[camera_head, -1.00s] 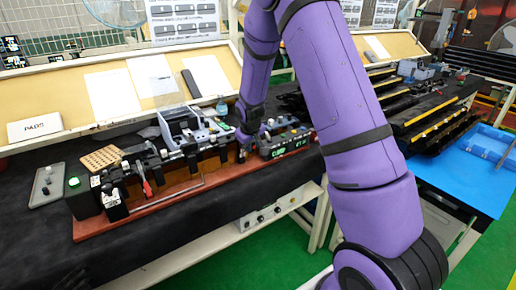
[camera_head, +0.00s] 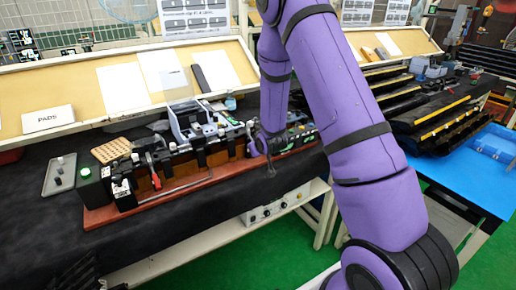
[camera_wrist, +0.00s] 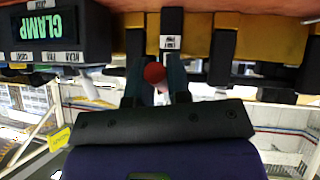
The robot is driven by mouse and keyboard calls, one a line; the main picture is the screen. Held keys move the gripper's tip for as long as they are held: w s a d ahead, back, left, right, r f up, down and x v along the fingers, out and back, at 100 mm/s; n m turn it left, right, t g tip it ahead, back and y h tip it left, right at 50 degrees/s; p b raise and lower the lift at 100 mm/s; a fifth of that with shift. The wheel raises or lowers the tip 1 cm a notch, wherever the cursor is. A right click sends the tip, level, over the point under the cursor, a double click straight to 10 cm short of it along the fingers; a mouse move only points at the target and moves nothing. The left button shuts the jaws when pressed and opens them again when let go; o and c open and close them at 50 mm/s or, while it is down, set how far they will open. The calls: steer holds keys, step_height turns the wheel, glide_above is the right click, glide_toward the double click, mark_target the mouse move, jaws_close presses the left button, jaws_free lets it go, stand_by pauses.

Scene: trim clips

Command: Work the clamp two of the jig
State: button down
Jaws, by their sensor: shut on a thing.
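The jig is a long row of black and orange clamp stations on a red-brown base board (camera_head: 100,217) on the dark bench. In the wrist view, a clamp handle with a round red tip (camera_wrist: 154,73) stands between the dark fingers of my gripper (camera_wrist: 156,85). My gripper is shut on this handle. A small white label (camera_wrist: 170,42) marks the station behind it, too small to read. In the head view my purple wrist hides most of this clamp. Another red clamp handle (camera_head: 154,177) stands upright near the jig's left end.
A display with green "CLAMP" letters (camera_wrist: 42,27) sits beside the held handle. A green button box (camera_head: 88,182) stands at the jig's left end, near a grey tray (camera_head: 58,177). A grey bin (camera_head: 190,122) is behind the jig. The bench front at left is clear.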

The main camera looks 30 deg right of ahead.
stand_by(0.4)
steer(key=c, duration=1.1)
jaws_free()
steer(key=v, duration=1)
steer(key=shift+s+r, duration=0.2)
steer(key=shift+s, duration=0.1)
